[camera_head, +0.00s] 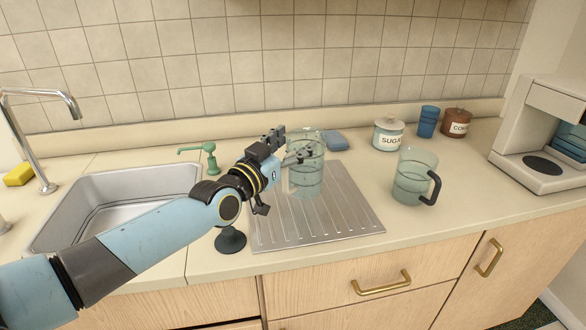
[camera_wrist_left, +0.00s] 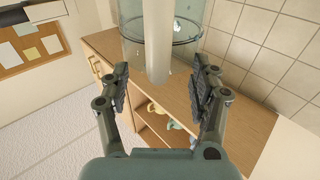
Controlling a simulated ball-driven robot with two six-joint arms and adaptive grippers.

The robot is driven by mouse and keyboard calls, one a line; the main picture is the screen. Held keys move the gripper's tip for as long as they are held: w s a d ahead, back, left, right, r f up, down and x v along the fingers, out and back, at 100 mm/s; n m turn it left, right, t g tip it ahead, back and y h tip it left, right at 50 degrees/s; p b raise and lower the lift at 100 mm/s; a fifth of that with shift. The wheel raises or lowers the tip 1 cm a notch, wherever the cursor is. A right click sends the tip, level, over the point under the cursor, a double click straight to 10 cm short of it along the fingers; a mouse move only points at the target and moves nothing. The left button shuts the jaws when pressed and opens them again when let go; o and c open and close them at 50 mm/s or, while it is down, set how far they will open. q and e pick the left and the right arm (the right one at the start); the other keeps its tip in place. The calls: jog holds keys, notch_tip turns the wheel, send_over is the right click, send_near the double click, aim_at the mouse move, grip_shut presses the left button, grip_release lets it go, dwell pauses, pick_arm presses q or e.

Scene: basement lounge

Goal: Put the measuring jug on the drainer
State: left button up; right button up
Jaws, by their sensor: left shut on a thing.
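A clear, greenish glass jug (camera_head: 309,178), which I take as the measuring jug, is upright over the ribbed metal drainer (camera_head: 345,218). I cannot tell whether its base touches the drainer. My left gripper (camera_head: 292,152) is at the jug's left side, shut on its pale handle (camera_wrist_left: 157,45). In the left wrist view, the jug's glass wall (camera_wrist_left: 187,42) is at the top, and the handle runs down between the fingers of my left gripper (camera_wrist_left: 160,88). The gripper hides part of the jug in the head view. My right gripper is not in view.
A second glass jug with a black handle (camera_head: 412,178) stands right of the drainer. A blue sponge or cloth (camera_head: 334,141), sugar jar (camera_head: 388,134), blue cup (camera_head: 428,122) and brown jar (camera_head: 456,123) are behind. The sink (camera_head: 75,212) is left, a coffee machine (camera_head: 540,135) right.

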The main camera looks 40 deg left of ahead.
pick_arm(q)
jog(key=shift+f+b, duration=1.05)
jog(key=shift+f, duration=0.95)
jog(key=shift+f, duration=0.15)
jog(key=o, duration=1.7)
jog(key=shift+s+r, duration=0.1)
jog(key=shift+r, duration=0.2)
jog(key=s, duration=0.4)
jog(key=s+p, duration=0.1)
jog(key=s, duration=0.3)
jog(key=s+f, duration=0.1)
jog(key=s, duration=0.2)
jog(key=shift+s+d+p, duration=0.25)
jog(key=shift+s+p, duration=0.05)
jog(key=shift+s, duration=0.1)
